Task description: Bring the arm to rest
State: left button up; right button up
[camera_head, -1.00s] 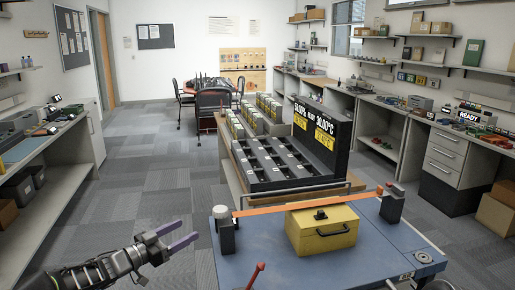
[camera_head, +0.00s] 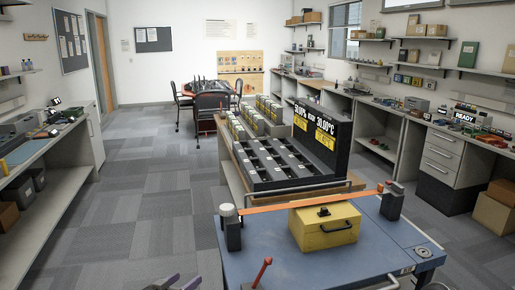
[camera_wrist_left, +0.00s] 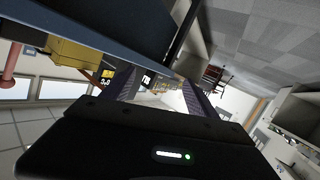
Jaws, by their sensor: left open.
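My left gripper (camera_head: 176,283) shows only by its purple fingertips at the bottom edge of the head view, left of the blue cart. In the left wrist view, the left gripper (camera_wrist_left: 160,90) has its two fingers apart with nothing between them. The rest of the left arm is out of the head view. My right gripper is in neither view.
A blue cart top (camera_head: 290,262) holds a yellow box (camera_head: 324,228) under an orange strip (camera_head: 300,203). A red-knobbed lever (camera_head: 263,270) stands near its front. A black slotted rack (camera_head: 275,165) stands behind. The carpet (camera_head: 150,215) at left is clear.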

pick_arm(q)
jog(key=s+d+f+n+g, duration=0.1)
jog(key=s+d+f+g, duration=0.15)
jog(key=s+f, duration=0.35)
jog(key=s+d+f+n+g+y, duration=0.1)
jog(key=s+d+f+g, duration=0.1)
jog(key=s+d+f, duration=0.4)
jog(key=s+d+f+n+g, duration=0.1)
jog(key=s+f+g, duration=0.1)
jog(key=s+f, duration=0.4)
jog(key=s+d+f+g, duration=0.1)
jog(key=s+d+g, duration=0.2)
jog(key=s, duration=1)
jog(key=s+d+f+g, duration=0.2)
jog(key=s+d+g, duration=0.1)
jog(key=s, duration=1)
jog(key=shift+d+f+n+y, duration=0.15)
jog(key=shift+f+n+y, duration=0.15)
jog(key=shift+n, duration=0.1)
jog(key=shift+g, duration=0.25)
jog(key=shift+c, duration=0.6)
